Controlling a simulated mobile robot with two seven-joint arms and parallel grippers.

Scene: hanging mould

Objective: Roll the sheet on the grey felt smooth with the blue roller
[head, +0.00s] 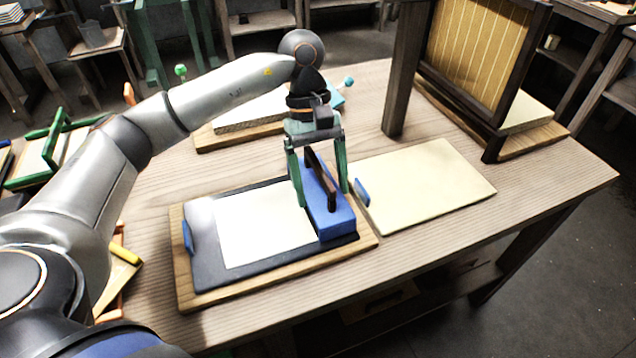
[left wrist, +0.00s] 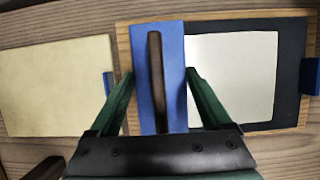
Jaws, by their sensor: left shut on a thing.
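The blue roller (head: 333,222) is a long blue block with a dark bar handle on top. It lies across the right end of the white sheet (head: 262,230), which is on the grey felt (head: 212,272). My left gripper (head: 323,196) is shut on the roller, one green finger on each side. The left wrist view shows the roller (left wrist: 172,60) between the fingers, with the sheet (left wrist: 232,75) to its right. Any part of the sheet under the roller is hidden. My right gripper is not in view.
The felt rests on a wooden board (head: 185,297) with blue tabs near its ends. A bare cream sheet (head: 430,185) lies to the right. A framed, ribbed mould (head: 485,50) stands at the back right. A wooden block with a pale stack (head: 250,112) lies behind the arm.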

